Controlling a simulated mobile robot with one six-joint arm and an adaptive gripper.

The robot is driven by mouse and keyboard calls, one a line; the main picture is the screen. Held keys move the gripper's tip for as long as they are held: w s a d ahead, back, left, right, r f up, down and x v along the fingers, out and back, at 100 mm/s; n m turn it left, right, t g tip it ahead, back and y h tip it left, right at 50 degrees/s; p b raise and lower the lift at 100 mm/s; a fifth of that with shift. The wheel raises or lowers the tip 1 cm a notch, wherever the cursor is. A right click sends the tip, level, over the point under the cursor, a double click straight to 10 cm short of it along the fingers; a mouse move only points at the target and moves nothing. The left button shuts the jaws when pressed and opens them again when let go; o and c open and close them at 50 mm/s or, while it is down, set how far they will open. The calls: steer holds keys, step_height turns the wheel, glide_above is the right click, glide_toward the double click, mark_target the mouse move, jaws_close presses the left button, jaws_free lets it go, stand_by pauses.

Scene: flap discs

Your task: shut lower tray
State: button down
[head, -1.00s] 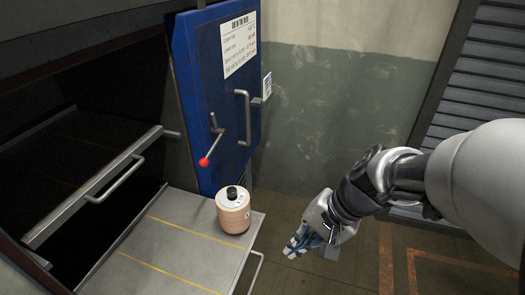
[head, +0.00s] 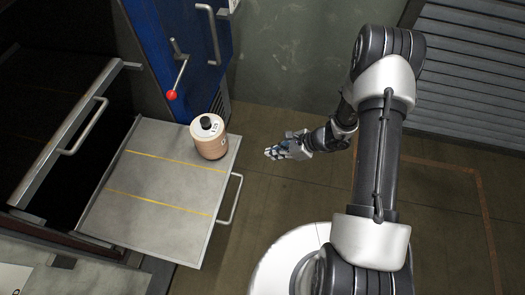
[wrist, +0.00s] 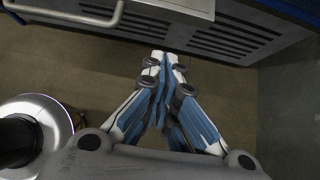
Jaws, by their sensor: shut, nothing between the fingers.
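The lower tray (head: 160,185) is a grey sheet with two yellow lines, pulled well out of the dark cabinet opening. Its bar handle (head: 231,200) runs along the right, outer edge, and a handle also shows at the top left of the wrist view (wrist: 75,12). A light wooden-coloured cylinder with a black knob (head: 209,138) stands upright on the tray's far outer corner. My gripper (head: 272,153) is shut and empty, right of the tray and apart from its handle. In the wrist view my fingertips (wrist: 165,62) meet above the floor.
The upper tray (head: 70,135) with its own handle sits further back in the cabinet. A blue door (head: 175,45) with a red-knobbed lever (head: 172,94) stands open behind. Bare floor (head: 265,200) lies between the tray and my arm. A louvred shutter (head: 470,85) is at the right.

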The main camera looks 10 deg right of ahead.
steer(key=w+a+f+b, duration=0.2)
steer(key=a+f, duration=0.4)
steer(key=a, duration=0.3)
steer(key=shift+w+a+b, duration=0.3)
steer(key=shift+w, duration=0.5)
steer(key=shift+f, duration=0.1)
